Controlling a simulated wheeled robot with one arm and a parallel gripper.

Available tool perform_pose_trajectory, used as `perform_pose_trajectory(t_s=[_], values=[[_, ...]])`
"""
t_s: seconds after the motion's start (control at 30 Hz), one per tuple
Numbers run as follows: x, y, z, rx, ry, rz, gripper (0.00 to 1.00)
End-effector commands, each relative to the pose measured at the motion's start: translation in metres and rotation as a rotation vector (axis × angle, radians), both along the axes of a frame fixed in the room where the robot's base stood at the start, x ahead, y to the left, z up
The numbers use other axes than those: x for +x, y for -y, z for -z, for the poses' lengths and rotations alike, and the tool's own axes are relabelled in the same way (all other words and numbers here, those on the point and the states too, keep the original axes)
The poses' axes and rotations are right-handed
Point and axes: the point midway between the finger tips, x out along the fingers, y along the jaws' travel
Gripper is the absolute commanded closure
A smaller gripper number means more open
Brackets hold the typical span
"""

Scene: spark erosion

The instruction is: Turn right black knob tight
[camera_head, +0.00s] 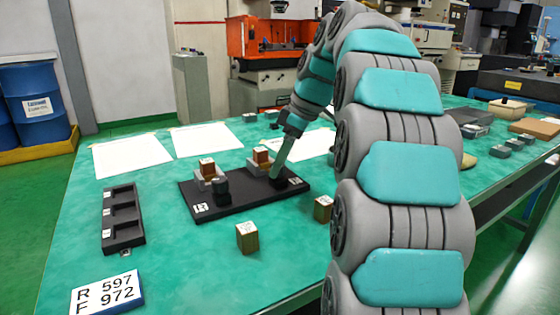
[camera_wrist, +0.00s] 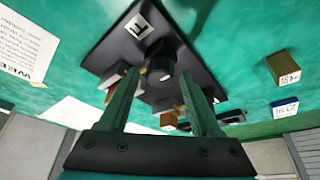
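A black base board (camera_head: 240,207) lies on the green table. It carries a left black knob (camera_head: 221,189), grey holders and two brown blocks (camera_head: 207,168) (camera_head: 261,155). The right black knob (camera_wrist: 162,66) shows in the wrist view close to a white "F" label (camera_wrist: 139,26). My gripper (camera_head: 275,174) reaches down at the board's right end, where it hides most of that knob in the head view. In the wrist view its fingers (camera_wrist: 162,78) are apart, one on each side of the knob. Narrow gaps seem to show; contact is unclear.
Loose brown blocks (camera_head: 247,237) (camera_head: 323,208) lie in front of and right of the board. A black slotted tray (camera_head: 122,218) lies at left, with a sign reading R 597, F 972 (camera_head: 107,292) in front. White sheets (camera_head: 130,154) lie behind.

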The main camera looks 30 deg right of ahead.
Motion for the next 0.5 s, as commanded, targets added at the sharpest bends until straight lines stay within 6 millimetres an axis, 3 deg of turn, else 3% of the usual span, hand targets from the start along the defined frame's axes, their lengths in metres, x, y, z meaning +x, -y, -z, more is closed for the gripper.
perform_pose_trajectory(t_s=[0.07, 0.5], values=[[0.0, 0.0, 0.0, 0.0, 0.0, 0.0, 0.46], [-0.0001, 0.0, -0.0001, 0.0, 0.0, 0.0, 0.95]])
